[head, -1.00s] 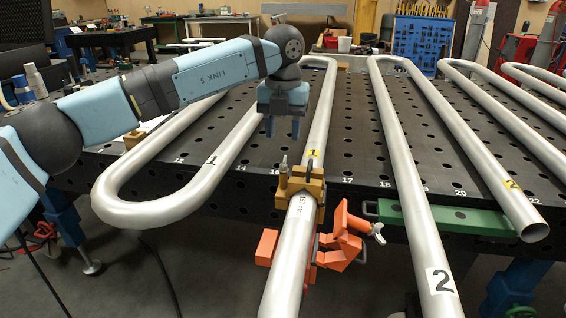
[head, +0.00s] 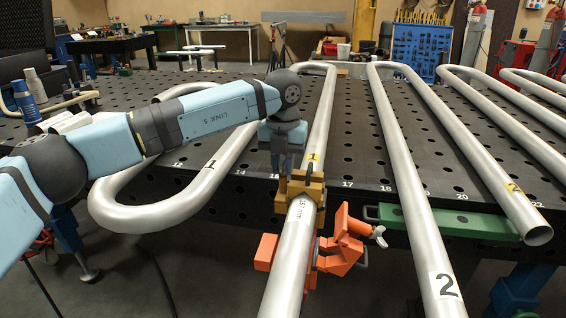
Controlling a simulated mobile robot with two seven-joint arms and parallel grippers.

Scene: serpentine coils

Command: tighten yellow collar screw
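The yellow collar (head: 301,190) sits around the silver pipe marked 1 (head: 293,250), near the front edge of the table. My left gripper (head: 283,172) points down right at the collar's left side, where its upright screw stands. The fingers cover the screw, so I cannot tell whether they are shut on it or only around it. My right gripper is not in view.
An orange clamp (head: 338,245) with a wing screw sits right of the pipe, below the collar. Pipe 2 (head: 412,190) runs to the right over a green bar (head: 455,222). The black perforated table (head: 350,140) has bare room between pipes.

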